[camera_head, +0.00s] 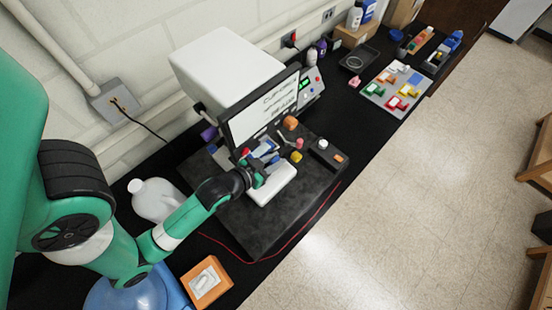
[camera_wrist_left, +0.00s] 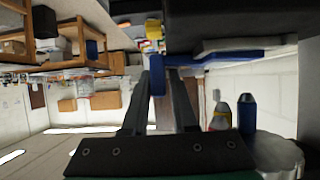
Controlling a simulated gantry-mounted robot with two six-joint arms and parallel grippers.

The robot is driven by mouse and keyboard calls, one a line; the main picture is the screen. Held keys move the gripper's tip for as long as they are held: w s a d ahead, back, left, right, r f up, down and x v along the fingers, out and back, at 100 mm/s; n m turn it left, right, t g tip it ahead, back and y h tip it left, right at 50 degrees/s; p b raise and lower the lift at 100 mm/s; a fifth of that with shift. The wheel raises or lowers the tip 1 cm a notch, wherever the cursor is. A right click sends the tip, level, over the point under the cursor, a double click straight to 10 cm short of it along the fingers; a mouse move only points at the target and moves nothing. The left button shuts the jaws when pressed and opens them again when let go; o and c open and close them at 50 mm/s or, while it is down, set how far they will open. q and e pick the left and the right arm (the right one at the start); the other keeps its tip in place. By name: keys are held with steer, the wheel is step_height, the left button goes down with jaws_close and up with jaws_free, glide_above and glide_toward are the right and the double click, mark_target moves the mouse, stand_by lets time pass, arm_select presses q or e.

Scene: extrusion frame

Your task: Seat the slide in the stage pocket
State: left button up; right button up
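My left gripper (camera_head: 257,180) is at the near left edge of the white stage block (camera_head: 278,186), below the front screen of the white-topped instrument (camera_head: 225,68). Blue pieces (camera_head: 264,149) sit just beyond it. In the left wrist view my two dark fingers (camera_wrist_left: 165,85) reach up the picture with a narrow gap between them. A blue bar (camera_wrist_left: 235,56) lies by their tips, beneath a pale plate. My right gripper is not in view.
A white bottle (camera_head: 155,199) stands left of the dark base (camera_head: 262,228). An orange box (camera_head: 206,282) lies at the near edge. A grey tray (camera_head: 396,88) with coloured blocks is at the far right. A red cord runs along the base's front.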

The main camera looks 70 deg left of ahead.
arm_select(q)
steer(key=shift+o, duration=1.3)
steer(key=shift+r, duration=0.15)
steer(key=v, duration=0.6)
steer(key=shift+s+d, duration=0.1)
steer(key=p+v, duration=0.2)
steer(key=v, duration=0.3)
steer(key=shift+s+d+r, duration=0.15)
steer(key=shift+s+r, duration=0.15)
